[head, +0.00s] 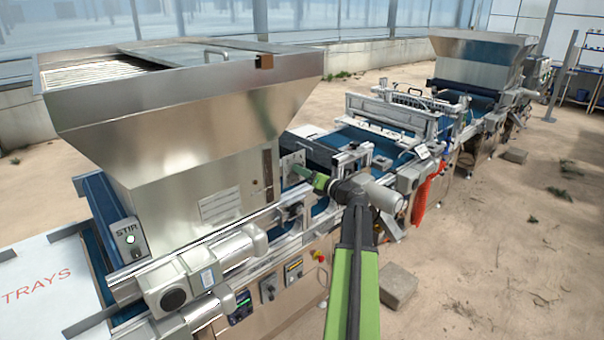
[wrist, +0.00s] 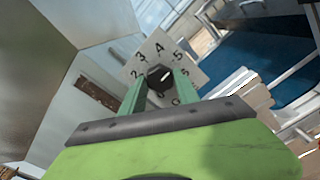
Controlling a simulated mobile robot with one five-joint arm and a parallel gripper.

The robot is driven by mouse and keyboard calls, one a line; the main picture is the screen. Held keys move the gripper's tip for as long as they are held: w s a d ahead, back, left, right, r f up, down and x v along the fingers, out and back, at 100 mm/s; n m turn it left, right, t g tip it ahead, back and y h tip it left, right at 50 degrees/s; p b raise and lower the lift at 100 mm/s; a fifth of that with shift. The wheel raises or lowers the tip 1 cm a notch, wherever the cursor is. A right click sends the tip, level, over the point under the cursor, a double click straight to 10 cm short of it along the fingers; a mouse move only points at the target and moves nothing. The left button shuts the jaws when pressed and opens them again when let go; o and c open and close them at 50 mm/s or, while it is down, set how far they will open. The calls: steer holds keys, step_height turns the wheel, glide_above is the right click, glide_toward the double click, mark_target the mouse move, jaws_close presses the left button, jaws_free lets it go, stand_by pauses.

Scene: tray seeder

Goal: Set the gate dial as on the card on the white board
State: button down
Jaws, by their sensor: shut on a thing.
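The gate dial is a pale square plate (wrist: 143,60) with dark numbers around a black knob (wrist: 161,78). In the head view the plate (head: 292,160) is on the right side of the near steel hopper. My gripper (head: 302,172) reaches it from the right. In the wrist view its green fingers (wrist: 163,84) are shut on the knob, one on each side. A white mark on the knob slants to the upper right, roughly towards the 5; its exact setting is hard to tell. The lower numbers are partly hidden by the gripper. I cannot make out the card on the white board.
The hopper's sloping steel wall (wrist: 90,30) is close on the left in the wrist view. Rails and a motor (head: 213,255) run along the machine's front. A blue belt (head: 355,138) lies beyond the dial. A concrete block (head: 398,286) sits on the sandy floor.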

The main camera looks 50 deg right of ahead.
steer(key=shift+r, duration=0.1)
steer(key=c, duration=0.9)
jaws_free()
steer(key=s+a, duration=0.1)
steer(key=s, duration=1.6)
steer(key=shift+s+a, duration=0.15)
steer(key=shift+s, duration=0.05)
